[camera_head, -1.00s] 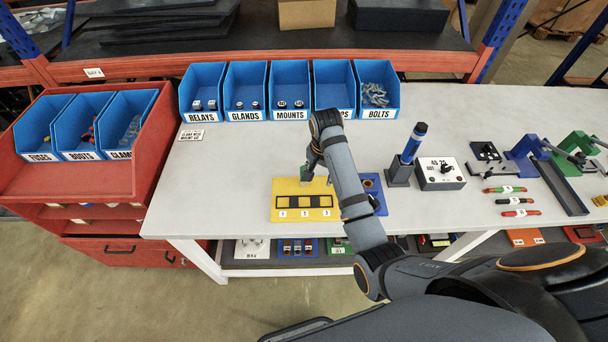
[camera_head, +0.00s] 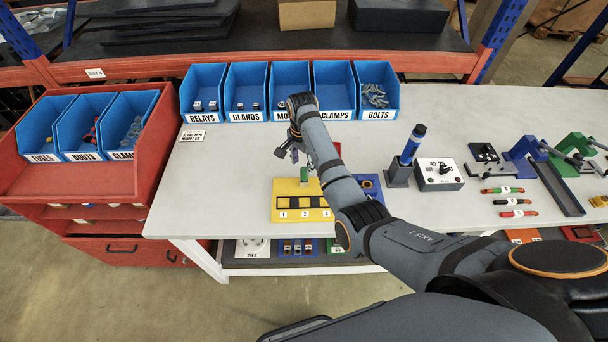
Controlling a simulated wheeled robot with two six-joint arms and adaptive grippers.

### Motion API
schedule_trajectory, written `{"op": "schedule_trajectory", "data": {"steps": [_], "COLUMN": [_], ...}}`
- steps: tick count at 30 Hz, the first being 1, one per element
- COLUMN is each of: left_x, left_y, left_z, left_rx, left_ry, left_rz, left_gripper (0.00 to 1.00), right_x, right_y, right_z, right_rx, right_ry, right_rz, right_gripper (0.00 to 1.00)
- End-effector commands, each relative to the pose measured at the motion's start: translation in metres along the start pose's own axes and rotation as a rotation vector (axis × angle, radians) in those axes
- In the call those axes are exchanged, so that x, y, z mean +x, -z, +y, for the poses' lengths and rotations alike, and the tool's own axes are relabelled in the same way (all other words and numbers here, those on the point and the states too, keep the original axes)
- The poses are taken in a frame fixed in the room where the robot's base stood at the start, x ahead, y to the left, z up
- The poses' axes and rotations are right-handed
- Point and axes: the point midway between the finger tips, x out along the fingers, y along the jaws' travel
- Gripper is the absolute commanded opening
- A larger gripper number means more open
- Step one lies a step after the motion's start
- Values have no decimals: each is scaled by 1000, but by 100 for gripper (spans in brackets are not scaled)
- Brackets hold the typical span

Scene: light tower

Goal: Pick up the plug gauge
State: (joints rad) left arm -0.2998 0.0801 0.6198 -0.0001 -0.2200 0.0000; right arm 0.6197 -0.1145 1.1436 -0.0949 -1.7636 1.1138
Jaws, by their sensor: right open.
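A small green upright piece (camera_head: 304,174) stands at the back edge of the yellow numbered board (camera_head: 277,208); it may be the plug gauge, but it is too small to tell. My right gripper (camera_head: 287,152) is open and empty, up and to the left of the green piece and apart from it. My right forearm crosses in front of the board's right side and hides part of the table. My left gripper is not in view.
Blue labelled bins (camera_head: 245,92) line the back of the table. A red piece (camera_head: 337,148) shows partly behind my arm. A blue tool (camera_head: 413,144) stands in a holder beside a white-topped box (camera_head: 439,176). The table's left is clear.

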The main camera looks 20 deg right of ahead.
Motion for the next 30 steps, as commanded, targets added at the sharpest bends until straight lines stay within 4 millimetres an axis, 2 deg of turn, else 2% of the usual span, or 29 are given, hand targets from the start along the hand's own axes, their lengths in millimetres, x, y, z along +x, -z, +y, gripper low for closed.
{"op": "schedule_trajectory", "data": {"steps": [3, 7, 16, 27, 30], "left_x": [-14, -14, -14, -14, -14], "left_y": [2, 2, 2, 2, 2], "left_z": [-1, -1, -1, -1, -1], "left_rx": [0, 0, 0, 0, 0], "left_ry": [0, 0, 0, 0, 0], "left_rz": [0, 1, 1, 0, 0], "left_gripper": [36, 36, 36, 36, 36], "right_x": [17, 39, 46, 46, 45], "right_y": [1, 2, 2, 2, 2], "right_z": [5, 5, 5, 5, 4], "right_rx": [0, 0, 0, 0, 0], "right_ry": [-7, -3, -1, -1, -1], "right_rz": [-3, -2, -1, -1, -1], "right_gripper": [50, 50, 49, 0, 0]}}
